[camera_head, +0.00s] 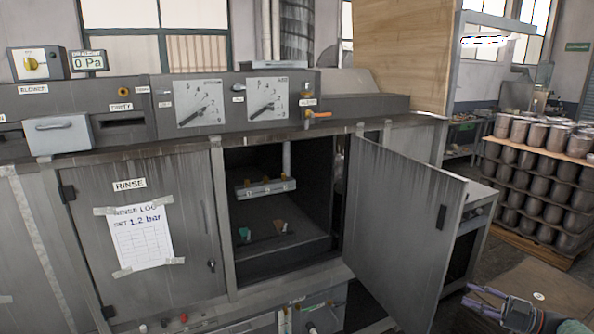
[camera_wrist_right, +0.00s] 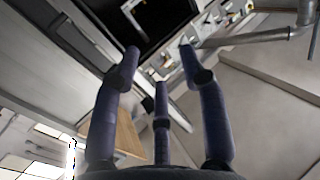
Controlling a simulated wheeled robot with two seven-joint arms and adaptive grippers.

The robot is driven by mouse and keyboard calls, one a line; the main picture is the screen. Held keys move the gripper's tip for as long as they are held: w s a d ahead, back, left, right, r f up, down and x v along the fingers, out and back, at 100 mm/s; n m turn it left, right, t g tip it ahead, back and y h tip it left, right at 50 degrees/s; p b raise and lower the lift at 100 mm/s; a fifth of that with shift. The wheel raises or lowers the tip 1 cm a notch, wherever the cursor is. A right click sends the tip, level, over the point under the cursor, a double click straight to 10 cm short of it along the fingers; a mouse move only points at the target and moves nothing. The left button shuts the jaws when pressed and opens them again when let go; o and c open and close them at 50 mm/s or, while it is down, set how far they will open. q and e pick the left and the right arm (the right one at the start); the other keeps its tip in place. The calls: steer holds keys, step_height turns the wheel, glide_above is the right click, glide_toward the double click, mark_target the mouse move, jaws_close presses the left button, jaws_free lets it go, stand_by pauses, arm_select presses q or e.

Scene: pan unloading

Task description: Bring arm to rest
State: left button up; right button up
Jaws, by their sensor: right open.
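My right gripper (camera_head: 474,296) is at the lower right of the head view, in front of and to the right of the open cabinet door (camera_head: 398,235). In the right wrist view its fingers (camera_wrist_right: 160,62) are spread apart with nothing between them. It touches nothing that I can see. My left gripper is in neither view.
A grey machine bench has a shut door marked RINSE (camera_head: 170,225) and an open compartment with a small rack (camera_head: 265,188) inside. The open door juts out toward me. Stacked brown pots (camera_head: 545,135) stand on a pallet at right. Some floor at lower right is clear.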

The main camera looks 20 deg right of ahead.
steer(key=w+a+f+m+t+h, duration=0.25)
steer(key=w+a+f, duration=0.25)
steer(key=w, duration=0.4)
steer(key=w+a+f+m+t+h, duration=0.2)
steer(key=w+a+f+m, duration=0.25)
steer(key=w, duration=0.35)
steer(key=w+a+f+m+g+h+b, duration=0.1)
steer(key=w+a+f+m+g+h, duration=0.3)
steer(key=a+f, duration=0.75)
steer(key=s+a+f+g+y, duration=0.1)
steer(key=s+a+f+g, duration=0.4)
steer(key=a+f, duration=0.55)
steer(key=s+a+f+g+y, duration=0.1)
steer(key=s+a+f+g, duration=0.1)
steer(key=s+a+f, duration=0.8)
steer(key=s+a+f+n+g+b, duration=0.1)
steer(key=s+a+g, duration=0.7)
steer(key=s+a, duration=0.7)
steer(key=s, duration=0.4)
steer(key=shift+n, duration=0.3)
steer(key=shift+y, duration=0.25)
stand_by(0.7)
